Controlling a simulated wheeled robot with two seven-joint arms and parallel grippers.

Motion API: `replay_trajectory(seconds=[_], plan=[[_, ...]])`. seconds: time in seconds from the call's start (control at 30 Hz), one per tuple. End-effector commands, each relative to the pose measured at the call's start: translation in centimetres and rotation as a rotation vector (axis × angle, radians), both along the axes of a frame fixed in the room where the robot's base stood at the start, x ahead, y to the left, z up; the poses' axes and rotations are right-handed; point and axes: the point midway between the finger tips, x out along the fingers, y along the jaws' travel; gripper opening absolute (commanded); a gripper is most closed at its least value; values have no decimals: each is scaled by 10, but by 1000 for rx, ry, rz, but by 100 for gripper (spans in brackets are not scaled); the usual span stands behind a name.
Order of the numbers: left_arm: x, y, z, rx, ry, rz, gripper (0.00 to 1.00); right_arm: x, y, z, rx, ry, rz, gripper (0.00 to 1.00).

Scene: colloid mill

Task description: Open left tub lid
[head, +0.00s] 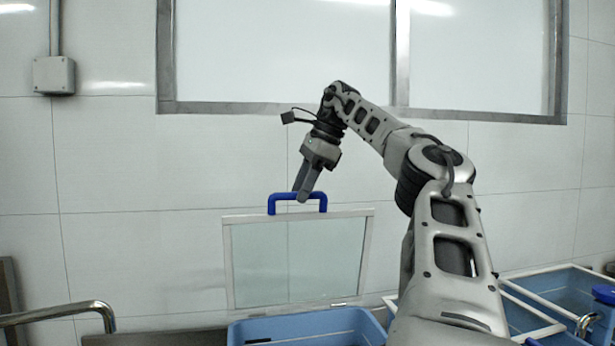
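The left tub lid (260,262), a clear panel in a pale frame, stands raised and nearly upright at the back of the blue left tub (305,328). Its blue handle (322,201) is at the top edge. My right gripper (303,198) points down at the handle, and its fingers overlap the handle's bar in the head view. I cannot tell whether the fingers are closed on it. The inside of the tub shows only in part at the bottom edge. My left gripper is not in view.
Another blue tub (562,290) with white-framed edges stands at the right, with a blue knob (604,293) and a curved metal handle (588,322) near it. A metal rail (60,313) is at the lower left. A tiled wall and a window (280,50) stand behind.

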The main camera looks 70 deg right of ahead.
Motion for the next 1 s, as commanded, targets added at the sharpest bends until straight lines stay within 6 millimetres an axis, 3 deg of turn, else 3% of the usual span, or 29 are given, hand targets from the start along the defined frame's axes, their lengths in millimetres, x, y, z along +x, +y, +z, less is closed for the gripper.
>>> replay_trajectory(seconds=[0.17, 0.4, 1.0], plan=[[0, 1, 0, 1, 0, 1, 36, -12, -3, 28, -4, 4, -4, 38], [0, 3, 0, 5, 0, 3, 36, -20, -5, 44, -1, 5, -2, 38], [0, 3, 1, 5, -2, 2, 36, -21, -5, 47, 0, 3, 2, 38]])
